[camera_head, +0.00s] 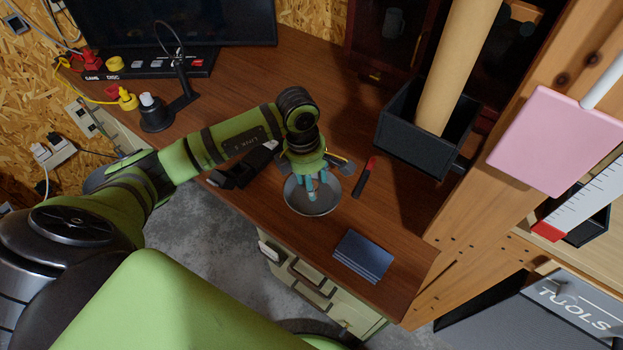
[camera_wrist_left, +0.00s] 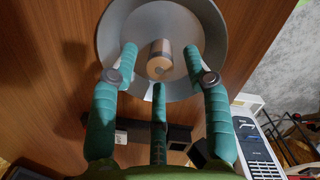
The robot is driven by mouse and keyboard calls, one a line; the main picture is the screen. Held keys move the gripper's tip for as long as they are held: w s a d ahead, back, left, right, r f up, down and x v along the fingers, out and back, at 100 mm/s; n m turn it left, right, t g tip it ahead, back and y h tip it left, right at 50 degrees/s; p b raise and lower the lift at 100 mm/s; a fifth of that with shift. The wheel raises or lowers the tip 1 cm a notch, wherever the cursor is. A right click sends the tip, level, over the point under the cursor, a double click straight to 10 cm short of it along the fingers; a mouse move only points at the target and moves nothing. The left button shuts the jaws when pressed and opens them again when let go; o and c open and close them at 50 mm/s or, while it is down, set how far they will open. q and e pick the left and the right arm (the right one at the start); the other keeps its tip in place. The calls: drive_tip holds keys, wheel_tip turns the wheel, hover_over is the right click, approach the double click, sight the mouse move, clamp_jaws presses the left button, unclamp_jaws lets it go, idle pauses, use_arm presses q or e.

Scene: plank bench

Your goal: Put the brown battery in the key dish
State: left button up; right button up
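The key dish (camera_head: 318,207) is a round grey metal bowl on the wooden desk, and it fills the top of the left wrist view (camera_wrist_left: 115,45). The brown battery (camera_wrist_left: 159,58), a short copper and silver cylinder, shows inside the dish's outline in the left wrist view. I cannot tell whether it stands or leans there. My left gripper (camera_head: 312,190) points down over the dish. Its teal fingers (camera_wrist_left: 160,60) are spread around the battery, with visible gaps on both sides. In the head view the fingers hide the battery. My right gripper is not in view.
A black and red tool (camera_head: 365,177) lies right of the dish. A dark blue stack (camera_head: 362,257) lies near the front edge. A black box (camera_head: 415,135) holding a tall tan post stands behind. Black items (camera_head: 238,172) lie left of the gripper.

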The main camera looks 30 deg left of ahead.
sight(306, 195)
use_arm(q)
drive_tip(key=shift+r, duration=0.1)
drive_tip(key=shift+r+p, duration=0.35)
drive_tip(key=shift+p, duration=0.1)
wheel_tip(306, 195, up, 12)
drive_tip(key=a+b, duration=0.1)
drive_tip(key=b, duration=0.1)
drive_tip(key=shift+s+a+f, duration=0.15)
drive_tip(key=shift+s+f, duration=0.05)
drive_tip(key=shift+s, duration=0.1)
